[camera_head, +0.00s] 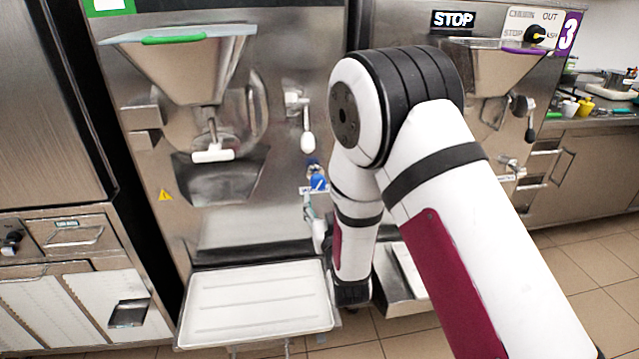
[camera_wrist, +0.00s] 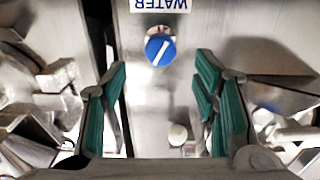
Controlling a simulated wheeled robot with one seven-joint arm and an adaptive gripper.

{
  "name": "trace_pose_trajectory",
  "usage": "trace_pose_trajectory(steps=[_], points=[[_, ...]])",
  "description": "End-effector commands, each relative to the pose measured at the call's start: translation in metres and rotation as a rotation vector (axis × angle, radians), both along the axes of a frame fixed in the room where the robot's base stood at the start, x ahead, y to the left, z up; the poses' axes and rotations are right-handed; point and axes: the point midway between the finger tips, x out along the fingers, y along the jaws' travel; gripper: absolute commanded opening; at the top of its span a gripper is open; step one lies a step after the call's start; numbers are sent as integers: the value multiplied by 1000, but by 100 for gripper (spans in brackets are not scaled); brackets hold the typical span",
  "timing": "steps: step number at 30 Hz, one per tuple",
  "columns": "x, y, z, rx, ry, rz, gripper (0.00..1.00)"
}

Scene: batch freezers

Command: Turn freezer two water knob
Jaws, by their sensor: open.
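The blue water knob (camera_head: 318,182) sits on the front panel of the steel freezer (camera_head: 270,60), just below a white lever handle. In the wrist view the round blue knob (camera_wrist: 160,50) has a white line slanting up to the right. An upside-down WATER label (camera_wrist: 160,5) is above it. My gripper (camera_wrist: 162,75) is open and empty, with green-padded fingers to the left and right of the knob's position. The knob appears ahead of the fingers and apart from them. In the head view my gripper (camera_head: 310,208) is just below the knob, mostly hidden by my arm.
A white tray (camera_head: 255,325) sticks out low at the freezer's front. A hopper (camera_head: 185,70) and a white-handled spout are left of the knob. A lever handle (camera_head: 307,142) hangs close above it. Freezer three (camera_head: 500,70) stands to the right, partly behind my arm.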

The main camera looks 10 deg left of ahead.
Motion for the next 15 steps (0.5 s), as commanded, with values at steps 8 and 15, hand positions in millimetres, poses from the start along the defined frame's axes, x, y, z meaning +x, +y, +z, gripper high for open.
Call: trace_pose_trajectory(steps=[8, 15], points=[[53, 15, 0, 2, -2, 0, 55], [82, 23, 0, 0, 0, 0, 55]])
